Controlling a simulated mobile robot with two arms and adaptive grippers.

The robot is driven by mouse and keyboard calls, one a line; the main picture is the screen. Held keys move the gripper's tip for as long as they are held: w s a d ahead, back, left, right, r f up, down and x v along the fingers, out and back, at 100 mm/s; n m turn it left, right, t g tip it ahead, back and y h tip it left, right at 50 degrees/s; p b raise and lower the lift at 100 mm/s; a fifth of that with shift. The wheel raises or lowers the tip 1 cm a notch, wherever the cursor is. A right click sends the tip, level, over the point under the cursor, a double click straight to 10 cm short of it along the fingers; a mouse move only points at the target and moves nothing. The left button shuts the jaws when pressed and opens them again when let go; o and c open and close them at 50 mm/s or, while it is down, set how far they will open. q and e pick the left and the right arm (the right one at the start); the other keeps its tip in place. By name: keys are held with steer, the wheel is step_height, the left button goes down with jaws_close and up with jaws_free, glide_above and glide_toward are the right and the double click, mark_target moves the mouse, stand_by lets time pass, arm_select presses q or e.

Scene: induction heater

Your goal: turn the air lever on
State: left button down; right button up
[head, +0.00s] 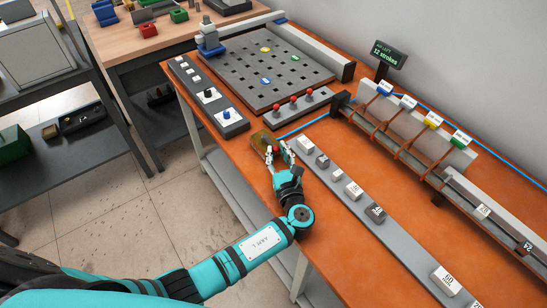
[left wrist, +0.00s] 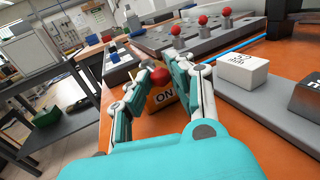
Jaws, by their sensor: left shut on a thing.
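The air lever shows as a red ball knob (left wrist: 160,77) in the left wrist view, in front of a brass-coloured box (left wrist: 164,99) marked "ON". In the head view the box (head: 259,140) sits near the front edge of the orange bench. My left gripper (head: 279,152) reaches it from the front. Its fingers (left wrist: 160,76) are shut on the red knob, one on each side. The lever's stem is mostly hidden behind the fingers. My right gripper is in neither view.
A grey strip with labelled blocks (head: 354,190) runs right of the box. Three red-knobbed posts (head: 293,104) stand behind it, near a perforated plate (head: 285,72). A blue line (head: 305,124) leads toward the rack (head: 400,125). A sign (head: 389,53) reads "12 strokes".

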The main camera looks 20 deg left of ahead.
arm_select(q)
steer(key=c, duration=1.2)
jaws_free()
steer(key=shift+d, duration=0.1)
steer(key=v, duration=1.2)
